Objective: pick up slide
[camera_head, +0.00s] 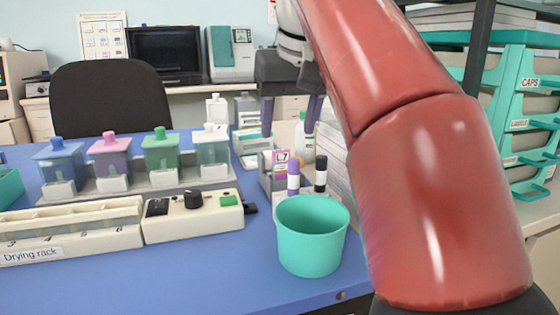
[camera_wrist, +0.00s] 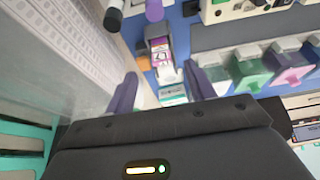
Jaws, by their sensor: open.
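A slide with a pink-and-white label marked L7 (camera_head: 281,157) stands upright in a small grey holder (camera_head: 266,180) on the blue bench. In the wrist view the slide's label (camera_wrist: 159,46) shows ahead of my gripper (camera_wrist: 160,76), roughly centred between the fingers. My gripper (camera_head: 290,122) is open and empty, with its two dark purple fingers pointing down above and behind the holder in the head view. The fingers look apart from the slide. The slide's lower part is hidden in the holder.
Two markers (camera_head: 293,177) stand close in front of the slide, near a teal cup (camera_head: 312,236). Staining jars (camera_head: 160,153), a control box (camera_head: 193,214) and a drying rack (camera_head: 70,230) lie left. A white stack (camera_head: 338,160) stands close right.

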